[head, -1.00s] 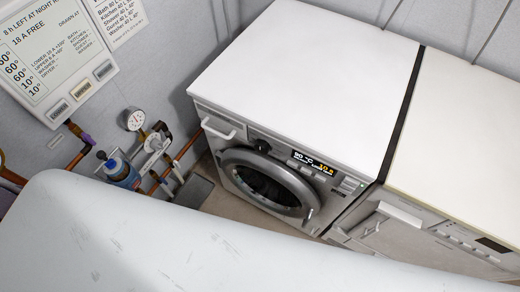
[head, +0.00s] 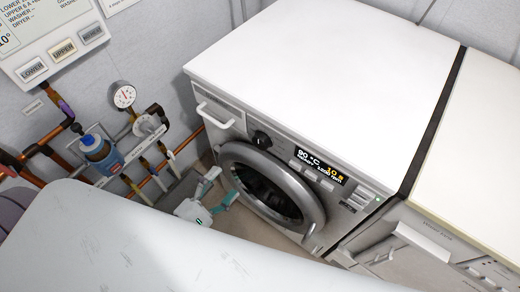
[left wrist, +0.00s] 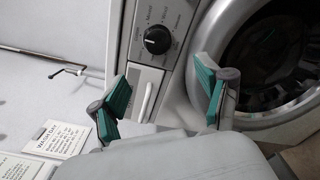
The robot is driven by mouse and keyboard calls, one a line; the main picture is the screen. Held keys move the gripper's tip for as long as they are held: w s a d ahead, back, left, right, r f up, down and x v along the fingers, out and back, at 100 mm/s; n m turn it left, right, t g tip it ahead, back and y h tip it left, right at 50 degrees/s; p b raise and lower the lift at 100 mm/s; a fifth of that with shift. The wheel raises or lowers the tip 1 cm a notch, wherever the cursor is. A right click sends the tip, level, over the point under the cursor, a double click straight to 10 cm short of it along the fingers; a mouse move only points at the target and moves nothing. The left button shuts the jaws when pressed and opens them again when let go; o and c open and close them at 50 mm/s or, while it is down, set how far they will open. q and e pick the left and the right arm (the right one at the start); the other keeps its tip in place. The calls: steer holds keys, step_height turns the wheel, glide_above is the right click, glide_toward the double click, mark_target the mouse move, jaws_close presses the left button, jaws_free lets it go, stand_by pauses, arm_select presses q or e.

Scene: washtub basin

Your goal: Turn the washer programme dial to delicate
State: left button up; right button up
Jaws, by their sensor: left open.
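The washer (head: 330,75) is white, with a round grey door (head: 270,188) on its front. Its black programme dial (head: 261,139) sits at the upper left of the front, left of a lit display (head: 320,166) reading 90 °C. In the left wrist view the dial (left wrist: 157,40) has printed programme labels around it; I cannot read its setting. My left gripper (head: 222,190) is in front of the washer, left of the door and below the dial. Its green-padded fingers (left wrist: 162,95) are open and empty, apart from the dial. My right gripper does not show.
A pale smooth surface (head: 150,245) fills the foreground. Copper pipes, a gauge (head: 124,96) and a blue bottle-shaped fitting (head: 100,153) are on the left wall. A second appliance (head: 480,150) stands right of the washer. A drawer handle (head: 214,115) is left of the dial.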

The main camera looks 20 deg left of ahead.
mark_target(259, 145)
arm_select(q)
steer(key=x, duration=0.4)
steer(key=p+x, duration=0.1)
steer(key=x, duration=0.7)
steer(key=shift+w+d+r+p, duration=0.15)
steer(key=shift+w+r+p, duration=0.1)
steer(key=shift+r+p, duration=0.15)
steer(key=shift+w+d, duration=0.2)
steer(key=shift+w, duration=0.35)
steer(key=shift+f, duration=0.1)
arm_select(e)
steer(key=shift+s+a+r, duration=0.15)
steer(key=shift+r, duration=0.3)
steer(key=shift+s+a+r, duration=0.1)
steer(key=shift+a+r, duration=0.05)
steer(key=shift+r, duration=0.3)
arm_select(q)
steer(key=shift+c, duration=0.7)
steer(key=c, duration=1)
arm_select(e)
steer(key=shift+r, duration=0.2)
